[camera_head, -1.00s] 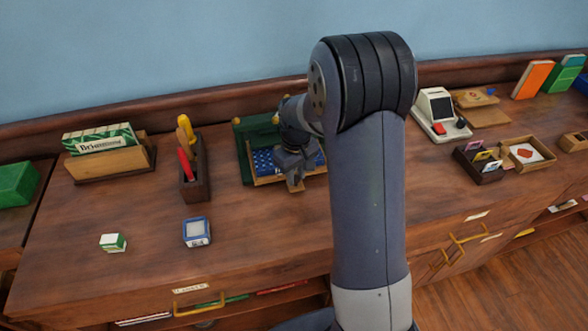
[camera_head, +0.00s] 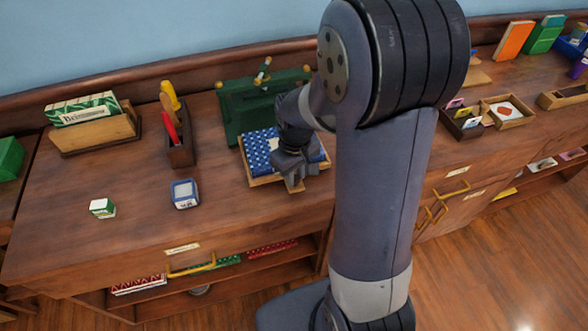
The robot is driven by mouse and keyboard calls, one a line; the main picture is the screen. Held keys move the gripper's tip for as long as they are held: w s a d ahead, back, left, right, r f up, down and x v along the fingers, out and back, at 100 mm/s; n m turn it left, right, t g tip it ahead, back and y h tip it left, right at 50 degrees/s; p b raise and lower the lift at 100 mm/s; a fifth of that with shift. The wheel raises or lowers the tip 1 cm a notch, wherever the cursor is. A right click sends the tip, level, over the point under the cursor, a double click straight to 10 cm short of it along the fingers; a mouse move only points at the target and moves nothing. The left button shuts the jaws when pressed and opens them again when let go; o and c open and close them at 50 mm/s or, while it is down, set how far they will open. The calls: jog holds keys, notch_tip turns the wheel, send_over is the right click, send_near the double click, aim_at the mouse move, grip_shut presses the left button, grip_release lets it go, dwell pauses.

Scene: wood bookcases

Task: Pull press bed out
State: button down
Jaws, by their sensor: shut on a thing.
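The press is a green frame (camera_head: 234,104) with brass knobs, standing at the back of the wooden counter. Its bed is a light wooden tray (camera_head: 262,181) that sticks out in front of the frame. A blue patterned book or cloth (camera_head: 258,148) lies on the bed. My gripper (camera_head: 295,184) is at the front edge of the bed, shut on it. My wrist and arm hide the right part of the press and some of the blue item.
A wooden tool holder (camera_head: 180,150) stands left of the press. A small blue-and-white box (camera_head: 185,194) and a green-and-white box (camera_head: 102,208) lie front left. Card trays (camera_head: 462,122) are to the right. Counter is clear in front of the bed.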

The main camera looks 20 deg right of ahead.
jog(key=c, duration=1.2)
grip_release()
jog(key=shift+r, duration=0.15)
notch_tip(320, 180, up, 11)
jog(key=shift+f, duration=0.2)
